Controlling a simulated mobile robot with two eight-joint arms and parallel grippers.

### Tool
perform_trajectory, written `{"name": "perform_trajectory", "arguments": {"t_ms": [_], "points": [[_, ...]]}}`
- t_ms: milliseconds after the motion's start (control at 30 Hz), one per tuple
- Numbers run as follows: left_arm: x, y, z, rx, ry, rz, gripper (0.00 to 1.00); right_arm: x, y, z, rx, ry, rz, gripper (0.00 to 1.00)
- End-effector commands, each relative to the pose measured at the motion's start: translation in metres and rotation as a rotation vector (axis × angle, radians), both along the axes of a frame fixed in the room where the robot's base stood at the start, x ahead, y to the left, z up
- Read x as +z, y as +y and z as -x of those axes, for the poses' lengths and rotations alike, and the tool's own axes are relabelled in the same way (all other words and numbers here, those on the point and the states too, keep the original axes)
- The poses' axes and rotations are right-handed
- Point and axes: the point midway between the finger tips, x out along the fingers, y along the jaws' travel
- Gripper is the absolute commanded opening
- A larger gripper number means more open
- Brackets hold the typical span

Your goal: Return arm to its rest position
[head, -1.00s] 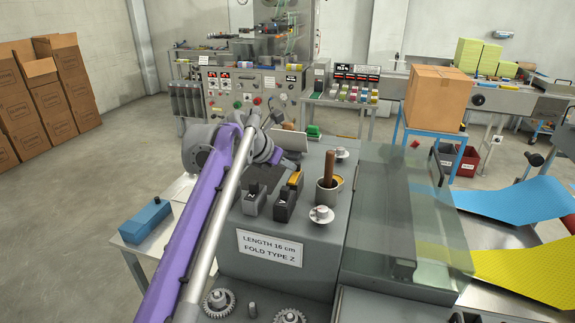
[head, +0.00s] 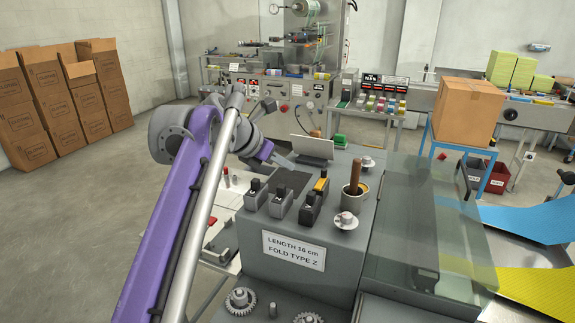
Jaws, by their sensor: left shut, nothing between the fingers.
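My purple and grey left arm comes in from the bottom left and bends over at its elbow. My left gripper (head: 286,161) hangs at the far left edge of the grey machine top (head: 340,239), beside a dark panel (head: 292,183). It is small and partly hidden by the arm's own links; it looks shut, with nothing held. My right gripper is out of the picture.
A cardboard box (head: 467,107) stands on a blue stand behind. The floor at left is open.

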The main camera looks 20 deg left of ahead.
Motion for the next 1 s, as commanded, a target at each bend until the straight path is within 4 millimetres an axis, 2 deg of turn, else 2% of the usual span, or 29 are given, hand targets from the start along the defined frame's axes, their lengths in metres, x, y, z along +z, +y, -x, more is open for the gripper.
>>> {"name": "perform_trajectory", "arguments": {"t_ms": [333,467,567,667,833,1000], "points": [[-0.001,-0.001,0.001,-0.005,-0.001,-0.005,0.0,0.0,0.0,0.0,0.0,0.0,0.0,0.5],[-0.015,-0.009,0.013,-0.102,-0.02,-0.109,0.0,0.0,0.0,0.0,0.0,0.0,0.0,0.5],[-0.043,-0.022,0.038,-0.29,-0.056,-0.303,0.0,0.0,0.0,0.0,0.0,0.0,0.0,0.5],[-0.085,-0.037,0.076,-0.559,-0.106,-0.56,0.0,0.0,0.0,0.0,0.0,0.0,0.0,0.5],[-0.167,-0.053,0.15,-1.068,-0.196,-0.992,0.0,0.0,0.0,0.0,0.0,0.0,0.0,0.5],[-0.251,-0.058,0.227,-1.59,-0.281,-1.363,0.0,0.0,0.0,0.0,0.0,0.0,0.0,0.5]]}}
